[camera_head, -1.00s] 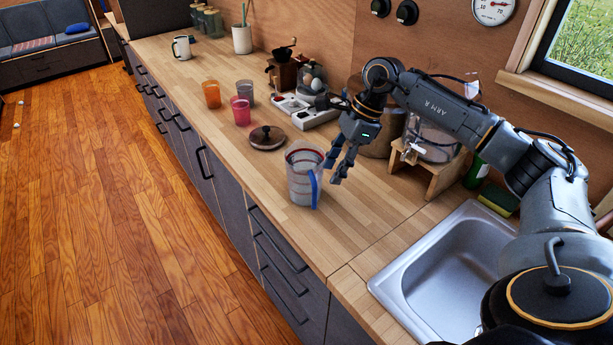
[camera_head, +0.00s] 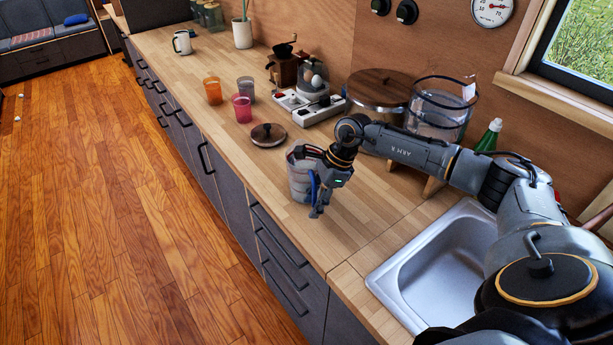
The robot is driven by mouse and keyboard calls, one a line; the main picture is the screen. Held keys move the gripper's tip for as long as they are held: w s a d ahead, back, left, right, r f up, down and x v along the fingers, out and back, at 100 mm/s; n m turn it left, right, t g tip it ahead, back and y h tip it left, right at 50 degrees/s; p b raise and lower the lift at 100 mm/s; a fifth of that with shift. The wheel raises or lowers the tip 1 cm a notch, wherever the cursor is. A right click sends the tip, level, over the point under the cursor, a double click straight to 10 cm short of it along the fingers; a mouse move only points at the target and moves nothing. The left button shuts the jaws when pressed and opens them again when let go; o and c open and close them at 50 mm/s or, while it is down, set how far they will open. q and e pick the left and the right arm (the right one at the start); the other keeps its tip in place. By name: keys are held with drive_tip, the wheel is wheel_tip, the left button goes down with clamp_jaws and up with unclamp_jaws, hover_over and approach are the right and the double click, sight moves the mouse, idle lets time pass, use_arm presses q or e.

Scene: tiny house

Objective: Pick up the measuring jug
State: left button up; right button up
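The measuring jug (camera_head: 299,183) is a clear, upright jug with a blue handle (camera_head: 314,185). It stands on the wooden counter near its front edge. My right gripper (camera_head: 309,182) is at the jug's right side, by the handle. Its fingers look spread, one over the jug's rim and one low beside the handle. The gripper hides part of the rim and the handle, and I cannot tell whether it touches the jug. My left gripper is out of view.
A brown lid (camera_head: 268,134) lies behind the jug. Pink (camera_head: 242,109), orange (camera_head: 213,91) and grey (camera_head: 246,88) cups stand farther back. A large pot (camera_head: 380,92) and a glass container (camera_head: 440,108) stand behind my arm. The sink (camera_head: 435,265) is at the right front.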

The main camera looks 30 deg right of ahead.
clamp_jaws()
drive_tip(key=shift+r, duration=0.15)
drive_tip(key=shift+r, duration=0.15)
idle(0.4)
drive_tip(key=shift+w+r+b, duration=0.1)
drive_tip(key=shift+r+b, duration=0.05)
drive_tip(key=shift+b, duration=0.2)
drive_tip(key=shift+r+b, duration=0.65)
drive_tip(key=shift+r, duration=0.3)
drive_tip(key=s+a+r+b, duration=0.5)
drive_tip(key=s+a+r, duration=0.2)
drive_tip(key=s+r, duration=0.3)
drive_tip(key=shift+s+a+r, duration=0.2)
drive_tip(key=shift+s+a, duration=0.1)
drive_tip(key=shift+s, duration=0.5)
